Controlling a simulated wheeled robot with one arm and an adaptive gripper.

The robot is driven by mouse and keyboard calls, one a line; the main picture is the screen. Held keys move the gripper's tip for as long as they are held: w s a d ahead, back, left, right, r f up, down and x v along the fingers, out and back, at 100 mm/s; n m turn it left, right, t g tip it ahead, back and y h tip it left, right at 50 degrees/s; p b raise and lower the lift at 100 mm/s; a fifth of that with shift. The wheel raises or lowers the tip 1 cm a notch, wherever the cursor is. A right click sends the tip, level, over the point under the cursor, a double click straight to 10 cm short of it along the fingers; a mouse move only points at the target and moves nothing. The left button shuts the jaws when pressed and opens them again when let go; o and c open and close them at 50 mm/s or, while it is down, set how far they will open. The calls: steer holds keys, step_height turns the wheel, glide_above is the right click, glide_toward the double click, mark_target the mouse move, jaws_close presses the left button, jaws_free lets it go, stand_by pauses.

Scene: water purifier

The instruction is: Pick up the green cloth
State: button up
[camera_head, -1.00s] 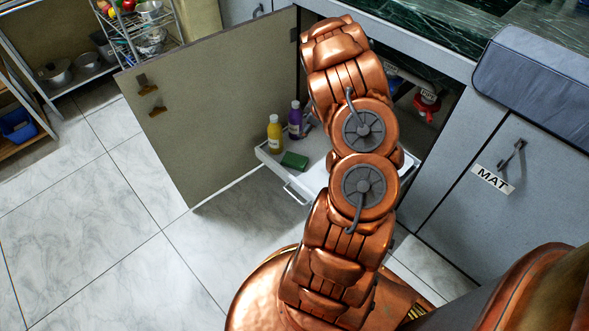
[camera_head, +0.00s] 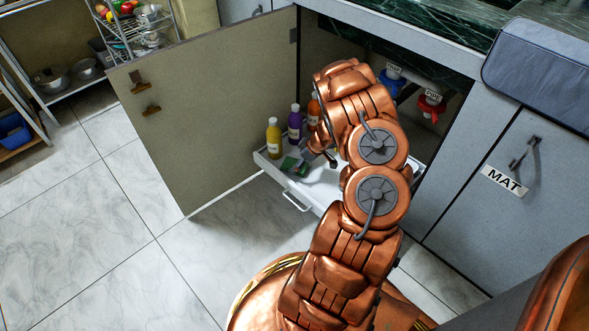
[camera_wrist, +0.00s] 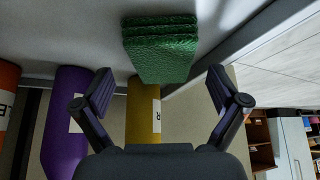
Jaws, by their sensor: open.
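The green cloth (camera_head: 290,164) lies in the white pull-out tray (camera_head: 297,199) under the counter, in front of the yellow bottle (camera_head: 274,138). In the wrist view the folded green cloth (camera_wrist: 160,48) is at the top middle, a textured stack, ahead of the space between my fingers. My gripper (camera_wrist: 160,92) is open and empty, with its two dark fingers spread apart. In the head view my gripper (camera_head: 318,150) is partly hidden by my arm, close to the cloth and overlapping its right part.
A purple bottle (camera_head: 295,123) and an orange bottle (camera_head: 314,110) stand behind the cloth. The open cabinet door (camera_head: 215,110) is to the left. A blue and a red valve (camera_head: 431,104) hang inside the cabinet. The floor in front is clear.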

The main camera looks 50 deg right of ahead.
steer(key=shift+x, duration=0.95)
steer(key=shift+a, duration=0.1)
steer(key=c, duration=1.3)
steer(key=shift+r, duration=0.15)
steer(key=shift+c, duration=0.2)
steer(key=shift+r, duration=0.3)
steer(key=r, duration=0.1)
steer(key=r+p, duration=0.2)
steer(key=shift+s+a, duration=0.2)
steer(key=shift+s, duration=0.1)
steer(key=s+a+r+p, duration=0.1)
steer(key=s+a+p, duration=0.1)
steer(key=s+a, duration=0.7)
steer(key=s, duration=0.3)
steer(key=shift+a+r, duration=0.1)
steer(key=shift+a, duration=0.1)
